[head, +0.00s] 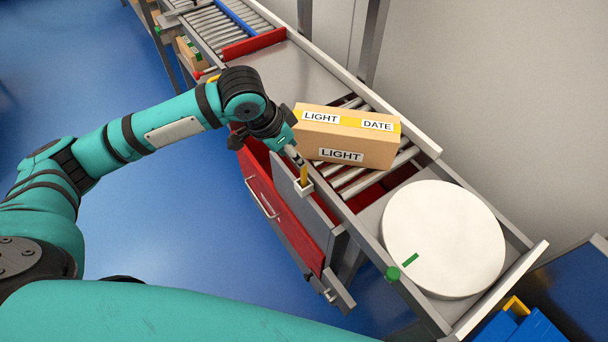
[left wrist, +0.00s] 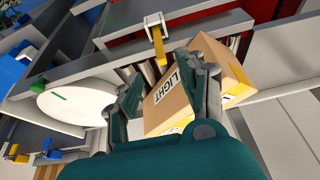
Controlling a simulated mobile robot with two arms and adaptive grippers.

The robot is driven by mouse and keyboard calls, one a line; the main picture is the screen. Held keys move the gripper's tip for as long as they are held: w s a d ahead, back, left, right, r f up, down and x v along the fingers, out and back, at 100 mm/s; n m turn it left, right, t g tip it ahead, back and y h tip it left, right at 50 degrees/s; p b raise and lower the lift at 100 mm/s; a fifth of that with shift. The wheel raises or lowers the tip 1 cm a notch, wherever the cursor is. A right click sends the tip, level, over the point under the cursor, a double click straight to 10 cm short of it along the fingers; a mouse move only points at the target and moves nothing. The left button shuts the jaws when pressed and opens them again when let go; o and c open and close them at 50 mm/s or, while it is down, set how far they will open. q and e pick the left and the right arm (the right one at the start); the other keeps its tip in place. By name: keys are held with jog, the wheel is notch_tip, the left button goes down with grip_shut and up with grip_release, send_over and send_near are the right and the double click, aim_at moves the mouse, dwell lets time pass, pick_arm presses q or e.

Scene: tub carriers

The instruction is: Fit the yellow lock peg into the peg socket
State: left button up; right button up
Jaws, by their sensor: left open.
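The yellow lock peg (head: 303,173) stands with its lower end at the small white peg socket (head: 304,188), on the side of the conveyor frame. In the left wrist view the yellow peg (left wrist: 159,48) reaches into the white socket (left wrist: 154,22); how deep it sits is hidden. My left gripper (head: 298,160) is just above the peg's top end in the head view. In the left wrist view its two fingers (left wrist: 168,70) are spread apart, with the peg's free end beyond and between them. They do not visibly grip it. My right gripper is not in view.
A cardboard box (head: 347,139) labelled LIGHT and DATE lies on the rollers right beside the gripper. A white round turntable (head: 443,238) and a green knob (head: 393,273) are to the right. A red drawer front (head: 277,208) is below the socket. Open blue floor (head: 180,230) lies left.

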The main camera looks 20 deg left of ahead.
aim_at(304, 177)
pick_arm(q)
jog(key=x, duration=0.8)
jog(key=shift+w+f+p, duration=0.2)
jog(key=shift+p, duration=0.1)
grip_shut()
